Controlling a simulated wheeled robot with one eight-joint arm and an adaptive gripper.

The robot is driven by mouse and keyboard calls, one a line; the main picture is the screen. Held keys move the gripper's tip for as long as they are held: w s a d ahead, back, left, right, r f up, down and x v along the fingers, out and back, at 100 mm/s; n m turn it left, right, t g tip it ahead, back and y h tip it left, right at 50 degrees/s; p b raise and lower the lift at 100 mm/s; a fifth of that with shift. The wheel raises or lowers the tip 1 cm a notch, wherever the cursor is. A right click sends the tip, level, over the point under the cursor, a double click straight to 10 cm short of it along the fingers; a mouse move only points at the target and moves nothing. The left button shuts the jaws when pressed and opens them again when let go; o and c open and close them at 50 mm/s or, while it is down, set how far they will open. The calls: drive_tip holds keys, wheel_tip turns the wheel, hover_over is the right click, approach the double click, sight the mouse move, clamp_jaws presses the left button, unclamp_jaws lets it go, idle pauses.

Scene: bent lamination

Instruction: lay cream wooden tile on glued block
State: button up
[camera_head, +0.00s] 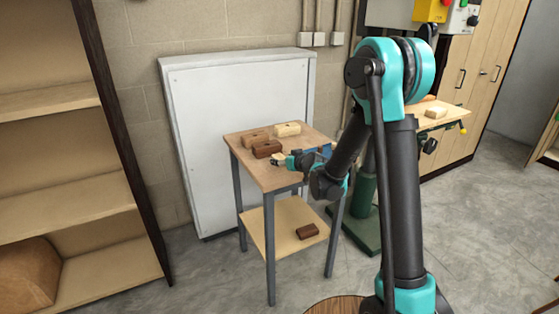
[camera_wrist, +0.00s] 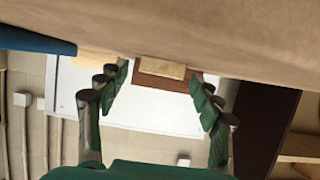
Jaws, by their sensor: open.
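A small cream wooden tile (camera_head: 277,158) lies near the front of the small table's top, just at the tip of my gripper (camera_head: 288,161). In the wrist view the cream tile (camera_wrist: 162,68) shows between the open fingers of my gripper (camera_wrist: 159,77), apart from both. A dark brown block (camera_head: 267,149) stands just behind the tile; in the wrist view this brown block (camera_wrist: 180,84) shows around it. A lighter brown block (camera_head: 255,137) and a cream block (camera_head: 287,129) stand further back. I cannot tell which block carries glue.
The small table (camera_head: 246,158) has a lower shelf with another dark block (camera_head: 308,231). A blue item (camera_head: 326,151) is at the tabletop's right side. A white cabinet (camera_head: 225,85) stands behind. A workbench (camera_head: 455,118) at right bears a pale block (camera_head: 437,113).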

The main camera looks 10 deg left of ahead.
drive_tip(key=shift+w+a+f, duration=0.25)
drive_tip(key=shift+w, duration=0.2)
drive_tip(key=shift+c, duration=0.5)
drive_tip(key=c, duration=1.2)
drive_tip(key=shift+o, duration=0.2)
drive_tip(key=shift+r, duration=0.1)
